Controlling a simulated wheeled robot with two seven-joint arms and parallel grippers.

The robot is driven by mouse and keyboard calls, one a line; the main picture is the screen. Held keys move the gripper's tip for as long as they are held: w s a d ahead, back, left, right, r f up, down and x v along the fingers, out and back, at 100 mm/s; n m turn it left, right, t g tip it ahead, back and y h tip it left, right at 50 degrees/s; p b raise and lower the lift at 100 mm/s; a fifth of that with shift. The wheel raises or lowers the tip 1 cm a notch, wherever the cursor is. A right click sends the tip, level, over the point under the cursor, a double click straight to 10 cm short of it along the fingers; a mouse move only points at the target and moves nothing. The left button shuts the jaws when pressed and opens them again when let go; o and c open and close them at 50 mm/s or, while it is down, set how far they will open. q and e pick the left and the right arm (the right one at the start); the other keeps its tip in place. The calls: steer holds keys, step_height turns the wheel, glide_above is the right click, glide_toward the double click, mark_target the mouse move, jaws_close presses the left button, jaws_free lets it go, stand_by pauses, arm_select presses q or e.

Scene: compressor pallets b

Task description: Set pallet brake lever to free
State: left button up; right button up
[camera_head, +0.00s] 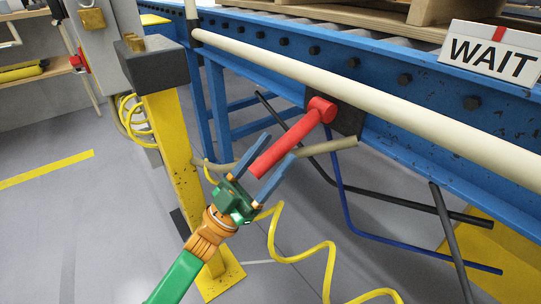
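The red brake lever (286,142) is mounted on a dark plate (349,118) on the side of the blue conveyor frame. It slants from its pivot at upper right down to its free end at lower left. My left gripper (276,156) reaches up from the bottom left. Its two blue fingers are spread apart, one on each side of the lever's lower end. I cannot tell whether either finger touches the lever. My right gripper is not in view.
A yellow post (173,150) with a dark top stands left of the lever. A beige rail (370,98) runs along the blue conveyor (435,105). A WAIT sign (493,54) sits at the upper right, near a wooden pallet (345,15). A yellow coiled hose (300,257) hangs below.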

arm_select(q)
jaws_close()
stand_by(1.3)
